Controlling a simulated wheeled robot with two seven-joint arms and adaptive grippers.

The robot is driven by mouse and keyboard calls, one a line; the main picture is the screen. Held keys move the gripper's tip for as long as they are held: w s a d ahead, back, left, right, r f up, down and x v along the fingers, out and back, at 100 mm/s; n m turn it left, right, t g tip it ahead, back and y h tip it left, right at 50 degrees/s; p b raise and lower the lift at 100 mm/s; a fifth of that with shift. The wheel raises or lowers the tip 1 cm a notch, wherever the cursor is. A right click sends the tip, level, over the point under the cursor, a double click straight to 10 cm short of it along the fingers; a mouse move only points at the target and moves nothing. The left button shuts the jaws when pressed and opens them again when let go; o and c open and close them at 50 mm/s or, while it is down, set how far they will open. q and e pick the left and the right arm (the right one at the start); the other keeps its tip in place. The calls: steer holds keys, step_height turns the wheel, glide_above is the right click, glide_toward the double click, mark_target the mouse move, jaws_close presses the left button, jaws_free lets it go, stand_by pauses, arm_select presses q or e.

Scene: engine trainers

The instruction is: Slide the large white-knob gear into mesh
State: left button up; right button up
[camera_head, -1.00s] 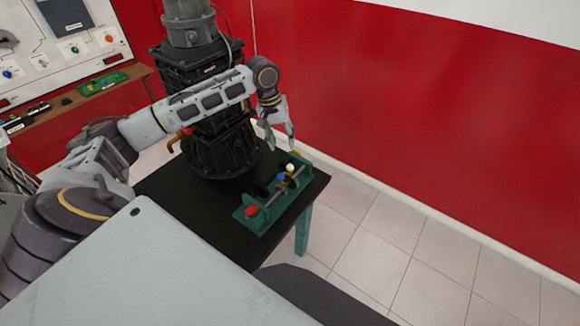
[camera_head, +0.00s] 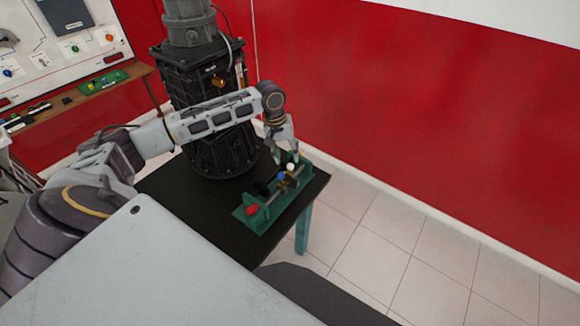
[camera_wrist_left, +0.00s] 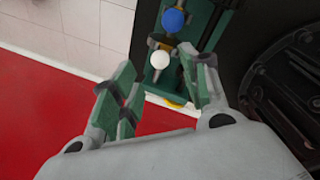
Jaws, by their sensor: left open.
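The white knob (camera_head: 290,167) of the large gear stands near the far end of the green trainer frame (camera_head: 262,222) on the black table. In the left wrist view the white knob (camera_wrist_left: 160,60) lies ahead of the fingertips, between their lines. The gear under it is mostly hidden. A blue knob (camera_wrist_left: 173,20) is beyond it on the same shaft; it also shows in the head view (camera_head: 281,176). My left gripper (camera_head: 284,156) is open and empty, just above the far end of the frame. It shows in the left wrist view too (camera_wrist_left: 162,90). My right gripper is not in view.
A red knob (camera_head: 252,210) sits at the near end of the frame. A large black engine (camera_head: 215,130) stands on the table (camera_head: 170,200), left of and behind the trainer. A red wall (camera_head: 400,110) rises behind.

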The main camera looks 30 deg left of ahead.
mark_target(289, 165)
arm_select(q)
steer(key=shift+w+d+f, duration=0.1)
steer(key=shift+d+f, duration=0.1)
steer(key=shift+f, duration=0.95)
steer(key=shift+w+d+f, duration=0.1)
steer(key=shift+d+f, duration=0.1)
steer(key=shift+f, duration=1)
steer(key=shift+w+d+f, duration=0.1)
steer(key=shift+d+f, duration=0.1)
steer(key=shift+f, duration=0.95)
steer(key=shift+c, duration=0.2)
jaws_close()
